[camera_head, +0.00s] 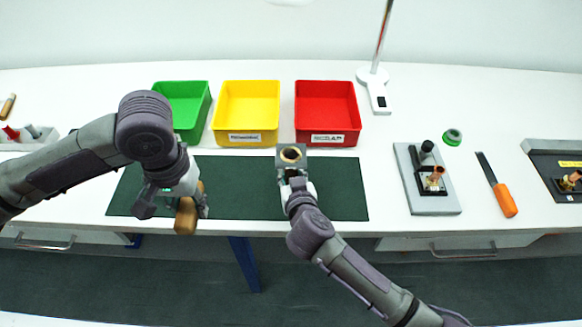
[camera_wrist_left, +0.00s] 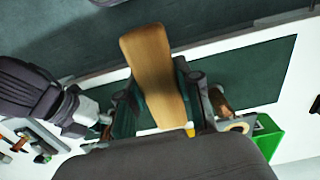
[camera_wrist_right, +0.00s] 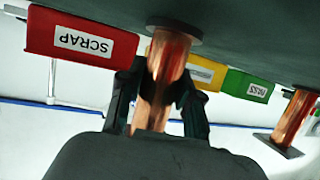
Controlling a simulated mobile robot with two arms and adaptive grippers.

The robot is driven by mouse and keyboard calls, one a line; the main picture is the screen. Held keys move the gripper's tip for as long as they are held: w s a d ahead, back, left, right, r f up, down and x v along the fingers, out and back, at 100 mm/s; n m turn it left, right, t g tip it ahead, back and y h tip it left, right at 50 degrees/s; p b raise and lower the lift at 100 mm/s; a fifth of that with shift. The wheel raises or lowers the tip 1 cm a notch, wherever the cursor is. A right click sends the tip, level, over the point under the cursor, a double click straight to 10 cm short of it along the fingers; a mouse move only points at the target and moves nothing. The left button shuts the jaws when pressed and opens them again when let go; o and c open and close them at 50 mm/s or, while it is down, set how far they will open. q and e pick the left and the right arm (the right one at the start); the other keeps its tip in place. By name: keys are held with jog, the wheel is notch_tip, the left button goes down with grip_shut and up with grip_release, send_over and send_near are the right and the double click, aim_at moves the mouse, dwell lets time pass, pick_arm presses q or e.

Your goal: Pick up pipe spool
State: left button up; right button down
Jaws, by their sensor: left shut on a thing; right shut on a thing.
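A copper pipe spool (camera_wrist_right: 165,75) stands roughly upright between the closed fingers of my right gripper (camera_wrist_right: 155,105). In the head view its square flange and open bore (camera_head: 290,155) show at the mat's far edge. A dark round flange at its other end is close to the green mat; I cannot tell if it touches. A second copper pipe (camera_wrist_right: 297,120) shows at the right of the right wrist view. My left gripper (camera_wrist_left: 160,95) is shut on a wooden piece (camera_wrist_left: 153,70), which also shows in the head view (camera_head: 186,216) near the mat's front edge.
Green (camera_head: 183,100), yellow (camera_head: 247,100) and red (camera_head: 327,100) bins stand behind the dark green mat (camera_head: 340,190). A grey fixture plate (camera_head: 437,200) with a copper fitting, a green ring (camera_head: 452,137) and an orange-handled tool (camera_head: 505,200) lie to the right.

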aim_at(291, 162)
jog(key=shift+r, duration=0.2)
jog(key=shift+w+r, duration=0.1)
jog(key=shift+r, duration=0.15)
notch_tip(291, 162, up, 4)
jog(key=shift+f, duration=0.2)
jog(key=s+d+r, duration=0.6)
jog(key=d, duration=0.4)
jog(key=shift+r, duration=0.3)
jog(key=shift+w+a+f+p, duration=0.1)
jog(key=shift+w+a+f, duration=0.9)
jog(key=shift+a+f, duration=0.7)
jog(key=shift+w+a+f+p, duration=0.1)
jog(key=shift+w+a+f, duration=0.85)
jog(key=shift+a+f, duration=0.65)
jog(key=shift+w+a+f+p, duration=0.1)
jog(key=shift+w+a+f, duration=0.9)
jog(key=shift+a+f, duration=0.7)
jog(key=shift+f, duration=0.45)
